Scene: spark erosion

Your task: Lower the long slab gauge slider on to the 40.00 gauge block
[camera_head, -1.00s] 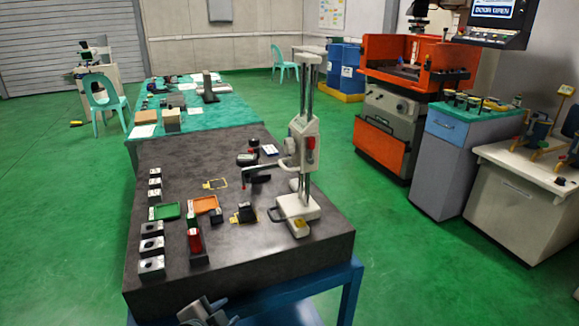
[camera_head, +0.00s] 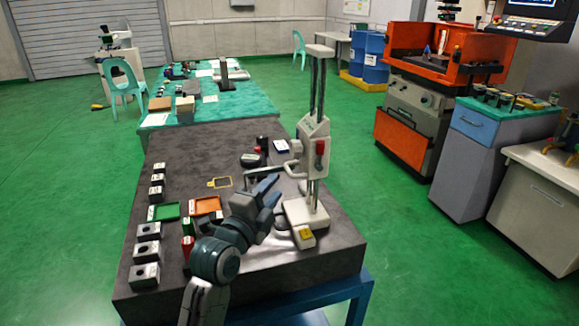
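The long slab gauge is a tall white column stand on a white foot (camera_head: 303,212) at the right of the dark slab. Its slider (camera_head: 314,150), a white body with a red part, sits partway up the column, well above the foot. A pale bar sticks out from it to the left. My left gripper (camera_head: 277,189) is just left of the column, below the slider, with its blue-grey fingers apart and apparently empty. I cannot make out a 40.00 gauge block; my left arm covers part of the slab left of the foot. My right gripper is out of view.
A red cylinder (camera_head: 187,246) stands near my arm. The slab's far left part is bare.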

